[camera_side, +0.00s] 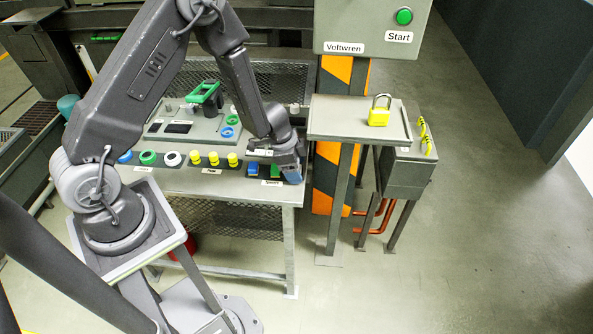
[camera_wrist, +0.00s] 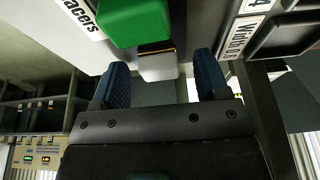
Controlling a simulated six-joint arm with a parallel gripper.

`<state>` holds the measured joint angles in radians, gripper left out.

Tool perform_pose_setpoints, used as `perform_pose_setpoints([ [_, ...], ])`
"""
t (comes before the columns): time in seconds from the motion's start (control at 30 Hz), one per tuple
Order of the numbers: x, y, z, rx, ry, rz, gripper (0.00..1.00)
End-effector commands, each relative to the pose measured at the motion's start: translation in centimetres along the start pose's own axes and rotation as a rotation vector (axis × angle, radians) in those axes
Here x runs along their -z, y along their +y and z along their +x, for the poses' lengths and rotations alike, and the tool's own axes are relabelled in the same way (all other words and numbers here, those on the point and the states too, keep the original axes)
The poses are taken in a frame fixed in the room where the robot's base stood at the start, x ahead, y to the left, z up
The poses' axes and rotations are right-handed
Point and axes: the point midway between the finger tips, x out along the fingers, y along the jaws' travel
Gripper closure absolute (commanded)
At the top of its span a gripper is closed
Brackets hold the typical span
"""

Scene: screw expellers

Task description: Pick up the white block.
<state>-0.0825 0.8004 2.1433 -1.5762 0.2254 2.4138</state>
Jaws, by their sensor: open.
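The white block (camera_wrist: 158,67) shows in the wrist view, just past the green block (camera_wrist: 135,22) and in line with the gap between my fingers. My gripper (camera_wrist: 160,80) is open, with one blue ridged finger on each side of that gap. No contact between the fingers and the white block is visible. In the side view my gripper (camera_side: 289,173) is low at the right end of the workbench. There the white block cannot be made out and seems hidden by the gripper. The green block (camera_side: 275,170) shows just left of the fingers.
A blue block (camera_side: 252,169) stands left of the green one on the workbench (camera_side: 220,187). A separate stand (camera_side: 345,120) with a yellow padlock (camera_side: 379,115) is close on the right.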

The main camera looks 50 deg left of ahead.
Motion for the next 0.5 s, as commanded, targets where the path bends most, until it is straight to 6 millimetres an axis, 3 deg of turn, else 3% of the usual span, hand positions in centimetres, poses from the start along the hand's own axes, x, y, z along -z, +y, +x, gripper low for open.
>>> perform_pose_setpoints([
  [0.17,0.00,0.00,0.00,0.000,0.000,0.000,0.32],
  [0.5,0.00,0.01,-0.02,0.000,0.000,0.000,0.64],
])
